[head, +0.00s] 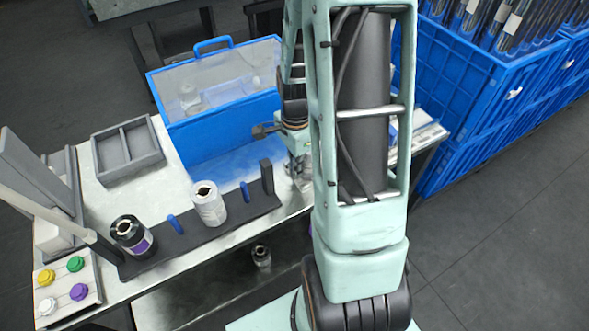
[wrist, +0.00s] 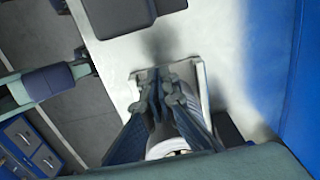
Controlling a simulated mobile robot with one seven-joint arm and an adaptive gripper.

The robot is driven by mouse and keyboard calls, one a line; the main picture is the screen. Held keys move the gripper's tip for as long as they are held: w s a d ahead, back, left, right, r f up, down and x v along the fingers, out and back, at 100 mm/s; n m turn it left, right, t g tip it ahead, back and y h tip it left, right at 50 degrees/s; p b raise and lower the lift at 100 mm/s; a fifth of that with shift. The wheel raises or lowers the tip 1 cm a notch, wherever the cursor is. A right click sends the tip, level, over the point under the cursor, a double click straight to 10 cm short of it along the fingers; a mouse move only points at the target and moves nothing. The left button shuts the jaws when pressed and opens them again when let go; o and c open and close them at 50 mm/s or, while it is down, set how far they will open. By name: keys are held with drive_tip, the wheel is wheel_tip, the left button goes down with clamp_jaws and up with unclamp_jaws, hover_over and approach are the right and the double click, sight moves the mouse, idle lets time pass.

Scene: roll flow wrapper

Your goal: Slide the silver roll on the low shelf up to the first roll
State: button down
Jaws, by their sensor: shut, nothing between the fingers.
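A small silver roll (head: 261,256) stands on the low shelf (head: 205,300) under the bench. A larger silver-white roll (head: 208,203) and a black roll with a purple label (head: 132,236) stand on a dark rack (head: 180,247) on the bench top. I cannot tell which is the first roll; part of the low shelf is hidden by my arm. My gripper (head: 298,172) is over the bench, right of the rack, partly hidden by my arm. In the wrist view its fingers (wrist: 163,80) are together and empty, above a pale frame (wrist: 203,90). A white rounded thing (wrist: 168,147) shows below them.
A blue bin with a clear lid (head: 220,125) stands behind the rack. A grey divided tray (head: 127,150) and a panel of coloured buttons (head: 65,285) are at the left. Blue crates (head: 455,90) stand at the right. Blue pegs (head: 245,192) rise from the rack.

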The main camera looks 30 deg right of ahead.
drive_tip(key=d, duration=1.1)
drive_tip(key=shift+w, duration=0.2)
drive_tip(key=shift+a, duration=0.25)
